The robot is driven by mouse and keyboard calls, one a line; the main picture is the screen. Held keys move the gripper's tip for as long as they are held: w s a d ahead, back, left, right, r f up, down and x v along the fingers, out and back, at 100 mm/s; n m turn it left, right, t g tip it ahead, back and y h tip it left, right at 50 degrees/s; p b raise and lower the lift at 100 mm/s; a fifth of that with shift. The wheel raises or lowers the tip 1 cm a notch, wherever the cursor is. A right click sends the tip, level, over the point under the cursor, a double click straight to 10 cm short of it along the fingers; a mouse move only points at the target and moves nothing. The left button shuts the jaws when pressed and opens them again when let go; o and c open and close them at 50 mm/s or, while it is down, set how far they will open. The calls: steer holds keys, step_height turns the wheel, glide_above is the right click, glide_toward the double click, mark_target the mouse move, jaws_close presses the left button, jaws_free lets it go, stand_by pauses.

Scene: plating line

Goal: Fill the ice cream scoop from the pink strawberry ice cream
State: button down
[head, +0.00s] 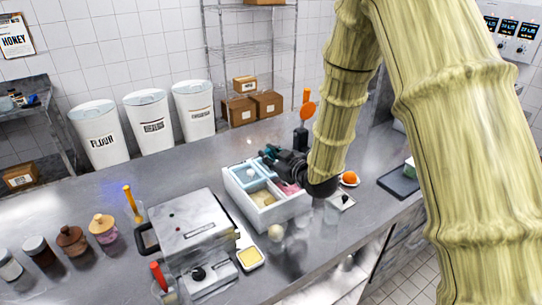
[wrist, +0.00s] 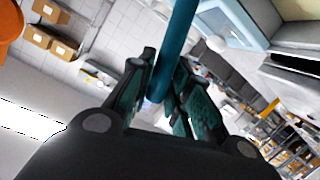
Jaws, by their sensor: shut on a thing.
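The white ice cream box (head: 268,215) stands on the steel counter, with several compartments. The pink strawberry ice cream (head: 288,188) shows only in part at its right side, partly covered by my arm. My gripper (head: 276,156) is over the back right of the box. In the wrist view my gripper (wrist: 165,95) is shut on a teal handle (wrist: 177,42), which I take to be the ice cream scoop's. The scoop's bowl is not clearly visible, so I cannot tell what is in it. A pale ice cream (head: 263,198) sits in the front compartment.
A steel appliance (head: 188,235) stands left of the box. A holder with orange utensils (head: 305,110) stands behind my gripper.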

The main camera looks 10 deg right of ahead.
steer(key=shift+s+r, duration=0.15)
steer(key=shift+f+b, duration=0.4)
steer(key=shift+f, duration=0.25)
stand_by(0.7)
steer(key=shift+s+d+f, duration=0.1)
steer(key=shift+d, duration=0.35)
stand_by(0.5)
steer(key=shift+d, duration=0.8)
steer(key=shift+r, duration=0.25)
step_height(320, 180, up, 9)
steer(key=p, duration=0.4)
stand_by(1.1)
steer(key=shift+s, duration=0.1)
stand_by(0.3)
